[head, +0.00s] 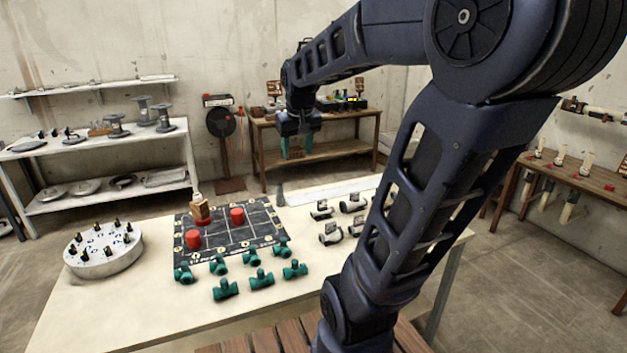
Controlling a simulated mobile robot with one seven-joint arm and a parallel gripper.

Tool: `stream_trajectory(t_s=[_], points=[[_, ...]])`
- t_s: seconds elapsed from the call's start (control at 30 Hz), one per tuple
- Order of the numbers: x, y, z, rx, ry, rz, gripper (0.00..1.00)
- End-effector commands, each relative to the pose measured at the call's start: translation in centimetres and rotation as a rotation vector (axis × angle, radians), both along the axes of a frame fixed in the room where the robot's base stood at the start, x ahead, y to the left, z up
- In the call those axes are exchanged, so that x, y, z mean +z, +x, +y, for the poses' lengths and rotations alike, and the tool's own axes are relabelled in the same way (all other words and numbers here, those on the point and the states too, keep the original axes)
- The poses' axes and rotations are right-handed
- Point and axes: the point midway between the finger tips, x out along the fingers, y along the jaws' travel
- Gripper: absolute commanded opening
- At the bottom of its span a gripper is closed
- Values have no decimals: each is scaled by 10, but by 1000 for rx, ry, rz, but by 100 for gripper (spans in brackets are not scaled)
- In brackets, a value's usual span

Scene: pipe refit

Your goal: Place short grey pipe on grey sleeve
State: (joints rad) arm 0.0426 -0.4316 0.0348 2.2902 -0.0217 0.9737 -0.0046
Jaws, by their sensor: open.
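My gripper (297,146) hangs over the far side of the work table, seen against the wooden bench behind. Its teal fingers point down, apart, with nothing visible between them. Several short grey pieces with black parts (330,234) lie on the table to the right of the dark mat, below my gripper in the picture. They are too small to tell which is the short grey pipe or the grey sleeve. My arm hides part of the table on the right.
Several green tee fittings (225,290) lie in front. A round grey flange (102,251) with upright studs sits left. The table's front left (110,310) is clear.

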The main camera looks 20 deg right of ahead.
Motion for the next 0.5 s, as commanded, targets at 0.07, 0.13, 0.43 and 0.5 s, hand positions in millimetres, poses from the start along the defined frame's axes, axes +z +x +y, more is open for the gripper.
stream_trajectory(t_s=[0.07,0.13,0.43,0.5], points=[[-3,-26,1,0,4,-19,50],[-7,-46,2,1,9,-34,50],[-33,-114,4,2,30,-82,50],[-37,-122,5,2,33,-87,50]])
